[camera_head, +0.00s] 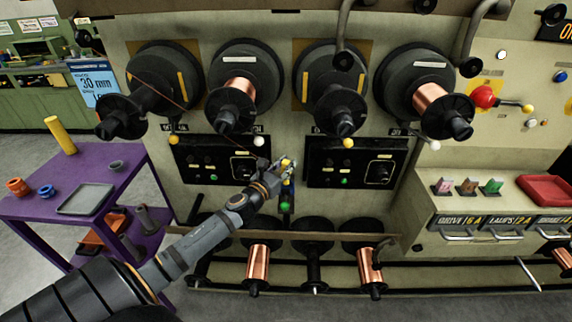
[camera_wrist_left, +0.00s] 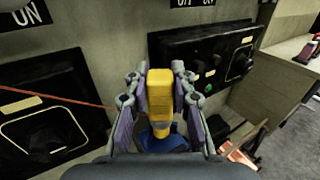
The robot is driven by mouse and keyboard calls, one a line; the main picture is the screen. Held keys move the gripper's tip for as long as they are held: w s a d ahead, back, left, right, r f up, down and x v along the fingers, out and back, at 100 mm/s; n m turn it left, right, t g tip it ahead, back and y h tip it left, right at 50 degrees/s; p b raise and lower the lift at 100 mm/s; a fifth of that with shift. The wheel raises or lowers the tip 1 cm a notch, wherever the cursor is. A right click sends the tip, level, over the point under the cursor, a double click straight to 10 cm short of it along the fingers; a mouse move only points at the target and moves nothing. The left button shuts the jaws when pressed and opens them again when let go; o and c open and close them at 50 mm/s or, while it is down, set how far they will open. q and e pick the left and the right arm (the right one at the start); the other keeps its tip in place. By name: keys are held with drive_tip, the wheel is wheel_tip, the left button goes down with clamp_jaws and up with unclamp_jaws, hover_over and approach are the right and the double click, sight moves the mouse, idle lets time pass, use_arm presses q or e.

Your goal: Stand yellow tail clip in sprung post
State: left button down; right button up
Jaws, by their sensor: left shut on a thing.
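My left gripper (camera_head: 283,168) reaches in front of the machine between the two black control panels. In the left wrist view its fingers (camera_wrist_left: 160,95) are shut on the yellow tail clip (camera_wrist_left: 160,90), one finger on each side. The clip shows as a small yellow spot (camera_head: 286,162) in the head view. A blue part (camera_wrist_left: 163,138) shows just below the clip in the wrist view; whether the two touch is unclear. I cannot make out the sprung post for certain. My right gripper is not in view.
Black control panels (camera_head: 357,162) flank the gripper, with large spools (camera_head: 238,85) above and copper spools (camera_head: 257,262) below. A thin reddish wire (camera_wrist_left: 65,98) runs in from the left. A purple cart (camera_head: 128,157) with a grey tray (camera_head: 86,199) and a yellow cylinder (camera_head: 60,135) stands left.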

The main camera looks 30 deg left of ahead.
use_arm(q)
drive_tip(key=c, duration=1.1)
unclamp_jaws()
drive_tip(key=shift+o, duration=0.2)
drive_tip(key=shift+s+f, duration=0.1)
drive_tip(key=shift+s, duration=0.45)
drive_tip(key=s, duration=0.6)
drive_tip(key=shift+s+d, duration=0.15)
drive_tip(key=shift+s, duration=0.05)
